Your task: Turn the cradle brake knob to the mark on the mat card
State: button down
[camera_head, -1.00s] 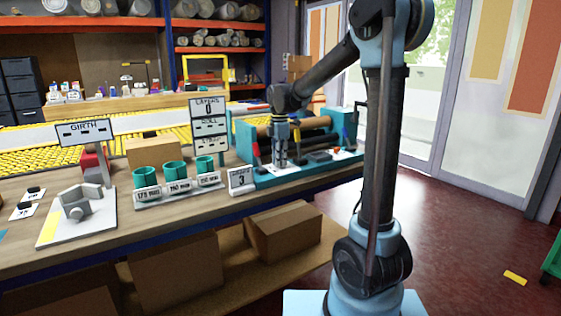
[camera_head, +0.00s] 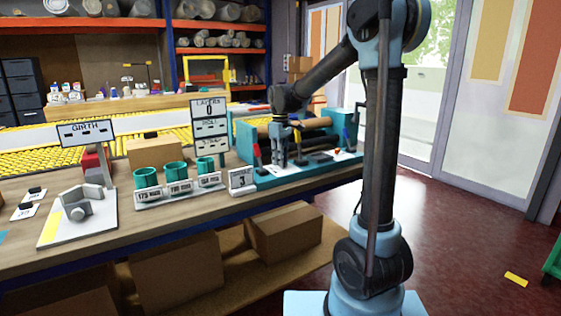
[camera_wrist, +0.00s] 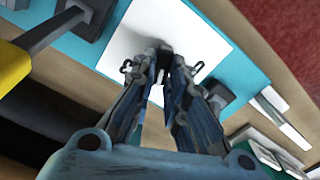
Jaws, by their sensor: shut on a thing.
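The teal cradle (camera_head: 262,182) stands at the right end of the workbench, with a brown roll (camera_head: 312,123) across it. My gripper (camera_head: 278,163) reaches down onto its front left part. In the wrist view my gripper (camera_wrist: 164,62) is shut on a small dark piece, which seems to be the brake knob (camera_wrist: 165,56), over a white plate (camera_wrist: 190,30). The fingers hide most of the knob, and I cannot read its angle or any mark beside it.
Several teal cups (camera_head: 175,174) and a grey clamp-like fixture (camera_head: 80,203) stand left along the bench. A sign reading LAYERS 0 (camera_head: 208,110) rises behind. Cardboard boxes (camera_head: 285,232) sit below.

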jog(key=m, duration=0.6)
jog(key=shift+w+d, duration=0.2)
jog(key=shift+w, duration=0.15)
jog(key=m, duration=0.6)
jog(key=shift+d+m, duration=0.3)
jog(key=c, duration=1.6)
grip_release()
notch_tip(320, 180, up, 12)
jog(key=shift+f, duration=0.1)
